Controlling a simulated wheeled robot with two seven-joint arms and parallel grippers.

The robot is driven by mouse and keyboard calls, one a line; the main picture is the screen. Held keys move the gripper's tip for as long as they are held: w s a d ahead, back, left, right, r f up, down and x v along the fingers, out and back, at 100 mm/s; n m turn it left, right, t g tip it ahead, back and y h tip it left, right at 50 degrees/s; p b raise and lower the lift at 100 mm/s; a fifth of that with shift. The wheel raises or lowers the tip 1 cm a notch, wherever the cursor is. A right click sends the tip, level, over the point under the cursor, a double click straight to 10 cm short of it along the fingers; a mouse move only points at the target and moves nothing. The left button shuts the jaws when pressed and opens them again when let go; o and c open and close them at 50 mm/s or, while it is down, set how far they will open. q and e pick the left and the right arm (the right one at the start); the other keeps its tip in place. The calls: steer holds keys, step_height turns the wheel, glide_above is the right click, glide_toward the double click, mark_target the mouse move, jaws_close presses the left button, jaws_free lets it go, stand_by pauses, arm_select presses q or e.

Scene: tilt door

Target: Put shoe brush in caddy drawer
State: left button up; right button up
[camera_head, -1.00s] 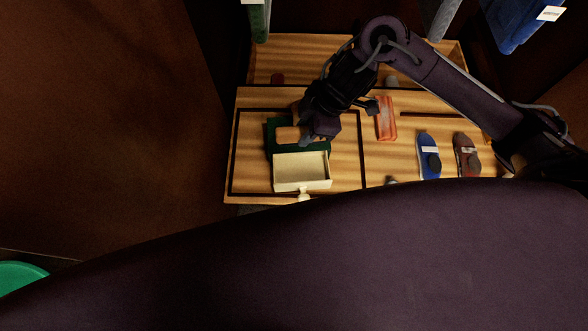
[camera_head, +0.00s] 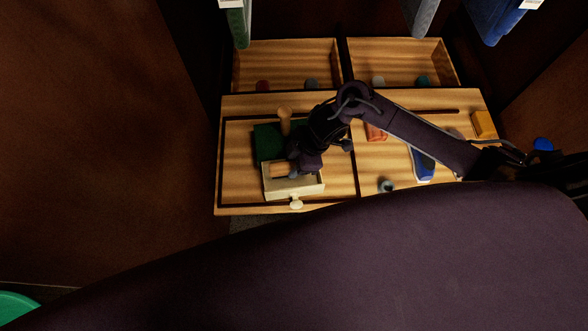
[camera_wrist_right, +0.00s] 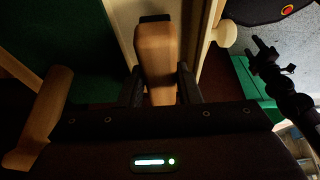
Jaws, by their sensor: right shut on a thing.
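The caddy (camera_head: 267,142) is a dark green box with an upright wooden handle (camera_head: 285,116), on the left of the wooden surface. Its cream drawer (camera_head: 294,192) is pulled out toward me, with a round knob in front. My right gripper (camera_head: 292,168) is shut on the shoe brush (camera_head: 282,170), a light wooden block. The wrist view shows the brush (camera_wrist_right: 156,55) between the fingers, over the drawer's opening; its depth inside is unclear. The drawer's wall (camera_wrist_right: 207,30) is beside it. A black jointed part (camera_wrist_right: 270,65) at the right looks like my left gripper, jaws unclear.
A blue shoe (camera_head: 424,165), a reddish block (camera_head: 376,133), a yellow block (camera_head: 484,124) and a small grey-green container (camera_head: 387,185) are to the right. Two open wooden compartments (camera_head: 287,60) lie behind. Cloths (camera_head: 490,18) hang above them.

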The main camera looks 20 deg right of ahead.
step_height(320, 180, down, 4)
steer(key=shift+r, duration=0.1)
steer(key=shift+f, duration=0.2)
steer(key=shift+f, duration=0.4)
steer(key=o, duration=1)
steer(key=shift+r, duration=0.1)
steer(key=v, duration=0.5)
steer(key=a+v, duration=0.1)
steer(key=v, duration=0.2)
steer(key=shift+d+r, duration=0.1)
steer(key=shift+r, duration=0.25)
